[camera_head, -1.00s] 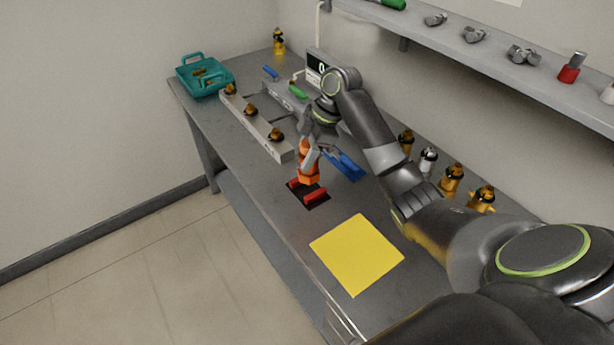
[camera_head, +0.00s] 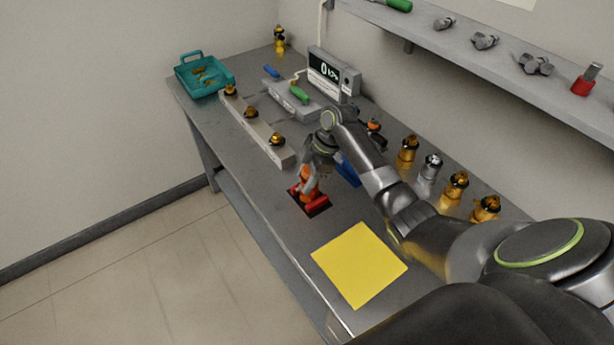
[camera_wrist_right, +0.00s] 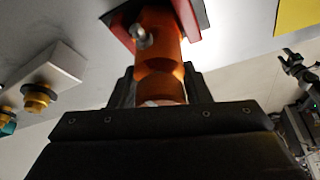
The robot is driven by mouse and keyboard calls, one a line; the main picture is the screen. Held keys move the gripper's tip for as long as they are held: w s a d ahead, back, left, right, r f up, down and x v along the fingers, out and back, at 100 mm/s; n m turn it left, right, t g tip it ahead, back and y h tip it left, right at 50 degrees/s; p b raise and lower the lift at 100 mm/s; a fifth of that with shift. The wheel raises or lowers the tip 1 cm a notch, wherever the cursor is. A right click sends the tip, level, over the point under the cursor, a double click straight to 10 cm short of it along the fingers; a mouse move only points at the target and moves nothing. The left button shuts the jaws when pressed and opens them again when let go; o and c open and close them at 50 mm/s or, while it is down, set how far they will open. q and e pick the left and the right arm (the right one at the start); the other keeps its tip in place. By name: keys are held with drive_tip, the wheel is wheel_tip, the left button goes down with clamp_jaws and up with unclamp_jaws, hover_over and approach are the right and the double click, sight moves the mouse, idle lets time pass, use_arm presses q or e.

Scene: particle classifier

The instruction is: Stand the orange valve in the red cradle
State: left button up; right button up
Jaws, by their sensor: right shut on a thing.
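The orange valve (camera_head: 308,184) is upright at the red cradle (camera_head: 319,209), with its lower end between the cradle's red side pieces. My right gripper (camera_head: 312,172) is shut on the valve's upper part, coming from above and behind it. In the right wrist view the valve (camera_wrist_right: 158,50) runs from between the fingers of my right gripper (camera_wrist_right: 158,88) to the red cradle (camera_wrist_right: 188,14). Whether the valve's base rests fully on the cradle's floor is hidden. A small dark claw shape at the right edge of that view may be my left gripper (camera_wrist_right: 301,68); its jaws are unclear.
A yellow mat (camera_head: 359,264) lies in front of the cradle. A blue piece (camera_head: 347,172) is just behind my right gripper. A grey rack (camera_head: 262,138) with yellow valves is to the left, a teal basket (camera_head: 205,77) beyond. Several valves (camera_head: 432,168) stand at the right.

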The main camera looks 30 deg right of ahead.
drive_tip(key=shift+f, duration=0.1)
drive_tip(key=shift+f, duration=0.15)
drive_tip(key=o, duration=1.1)
drive_tip(key=shift+o, duration=1.5)
